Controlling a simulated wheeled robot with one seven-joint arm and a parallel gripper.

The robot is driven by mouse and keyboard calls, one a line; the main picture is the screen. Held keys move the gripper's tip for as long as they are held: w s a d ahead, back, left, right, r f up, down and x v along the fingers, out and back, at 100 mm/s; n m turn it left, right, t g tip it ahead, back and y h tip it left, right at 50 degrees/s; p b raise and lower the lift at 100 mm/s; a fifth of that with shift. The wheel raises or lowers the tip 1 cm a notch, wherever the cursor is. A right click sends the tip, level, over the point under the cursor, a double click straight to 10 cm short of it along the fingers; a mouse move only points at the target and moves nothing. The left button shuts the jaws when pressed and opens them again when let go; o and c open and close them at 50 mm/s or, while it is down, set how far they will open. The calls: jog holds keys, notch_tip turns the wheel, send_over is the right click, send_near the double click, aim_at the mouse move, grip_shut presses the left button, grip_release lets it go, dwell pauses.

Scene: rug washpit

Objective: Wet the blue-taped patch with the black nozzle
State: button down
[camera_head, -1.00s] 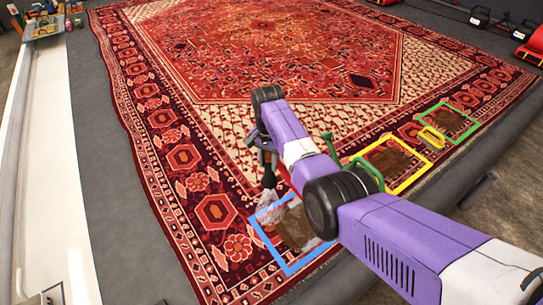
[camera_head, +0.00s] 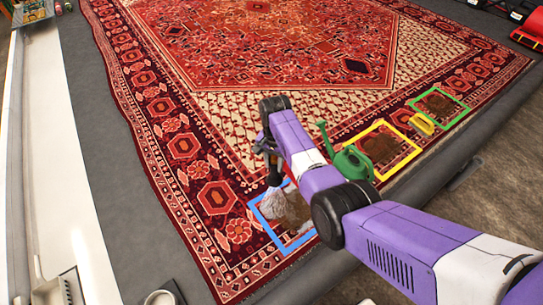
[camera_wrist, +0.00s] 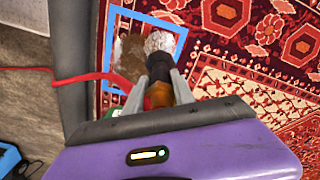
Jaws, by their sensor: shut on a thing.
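The nozzle also shows in the head view (camera_head: 274,176). The blue-taped patch (camera_head: 294,214) is a brown stained square framed in blue tape at the rug's near corner. In the wrist view the patch (camera_wrist: 130,50) lies just left of the nozzle, with the spray (camera_wrist: 160,42) over its right side.
A green watering can (camera_head: 352,163) stands beside the yellow-taped patch (camera_head: 384,146), right of my arm. A yellow object (camera_head: 422,124) lies between that and the green-taped patch (camera_head: 439,104). A red hose (camera_wrist: 75,78) runs left in the wrist view. The rug's middle is clear.

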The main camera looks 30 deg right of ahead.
jog(key=s+p, duration=1.6)
jog(key=s, duration=0.2)
jog(key=shift+d+p, duration=0.3)
jog(key=shift+d, duration=0.05)
dwell(0.4)
jog(key=shift+s, duration=0.1)
